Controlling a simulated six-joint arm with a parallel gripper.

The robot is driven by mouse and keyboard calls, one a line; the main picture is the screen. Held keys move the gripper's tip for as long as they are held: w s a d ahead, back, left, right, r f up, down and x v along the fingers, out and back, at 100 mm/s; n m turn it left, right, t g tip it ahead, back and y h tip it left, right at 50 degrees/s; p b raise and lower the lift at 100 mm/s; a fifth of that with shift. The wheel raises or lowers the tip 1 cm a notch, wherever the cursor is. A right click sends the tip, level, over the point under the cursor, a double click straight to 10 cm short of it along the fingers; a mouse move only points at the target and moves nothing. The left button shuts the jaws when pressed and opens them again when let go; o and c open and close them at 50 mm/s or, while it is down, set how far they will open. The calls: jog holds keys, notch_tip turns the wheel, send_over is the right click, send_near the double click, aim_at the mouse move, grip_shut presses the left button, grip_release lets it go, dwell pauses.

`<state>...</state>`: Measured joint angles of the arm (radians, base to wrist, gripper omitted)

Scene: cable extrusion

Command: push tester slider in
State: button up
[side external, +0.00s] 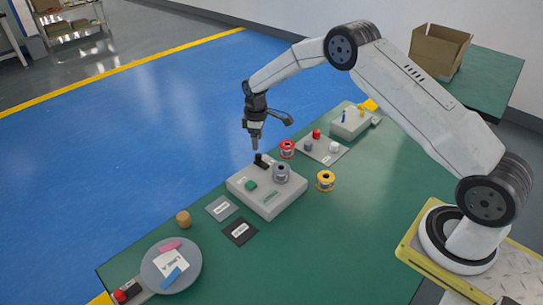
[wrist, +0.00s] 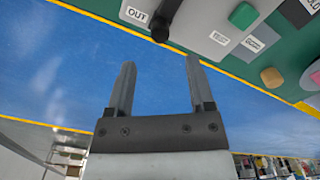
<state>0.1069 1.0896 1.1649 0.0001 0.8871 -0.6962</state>
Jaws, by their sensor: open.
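The tester (side external: 262,200) is a light grey box on the green table, with a green button (side external: 251,184) and a grey spool (side external: 281,173) on top. Its black slider (side external: 262,162) stands at the far edge of the box. In the wrist view the slider's dark knob (wrist: 160,33) shows beside an "OUT" label (wrist: 137,15), with the green button (wrist: 243,15) to the right. My gripper (side external: 255,148) points down just above the slider in the side view.
A red spool (side external: 288,149) and a yellow spool (side external: 326,181) stand near the tester. A grey plate with small pieces (side external: 325,153) lies behind. Two label cards (side external: 221,208) and a round scale-like tray (side external: 190,258) are in front.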

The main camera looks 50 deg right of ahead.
aim_at(258, 155)
jog(key=shift+f, duration=3.45)
grip_shut()
